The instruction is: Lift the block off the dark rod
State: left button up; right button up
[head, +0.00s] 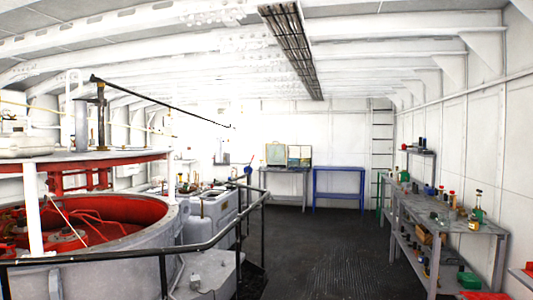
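I cannot make out a block sitting on a dark rod anywhere in the head view. A long thin dark bar (160,101) slants down to the right from a post at the upper left, with no block visible on it. I cannot tell whether it is the task's rod. Neither of my grippers is in view.
A black handrail (120,254) fences a large round red-lined machine (140,225) at left. A grey workbench (400,212) with bottles and small items runs along the right wall. A blue table (338,169) stands at the back. The dark deck (318,250) between them is clear.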

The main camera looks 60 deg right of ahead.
aim_at(219, 140)
jog(key=z, duration=1.65)
jog(key=i+l+z, duration=0.85)
jog(key=i, duration=0.35)
jog(key=i+l+z, duration=0.1)
jog(key=i+z, duration=0.2)
jog(key=i+l+u, duration=0.15)
jog(key=i, duration=1.9)
jog(key=i+j+u, duration=0.1)
jog(key=i+u, duration=0.2)
jog(key=i, duration=0.35)
jog(key=i+l+u, duration=0.1)
jog(key=i+u, duration=0.2)
jog(key=i, duration=0.4)
jog(key=i+l+u, duration=0.3)
jog(key=i, duration=0.35)
jog(key=i+j+z, duration=0.15)
jog(key=i, duration=1.95)
jog(key=l, duration=0.1)
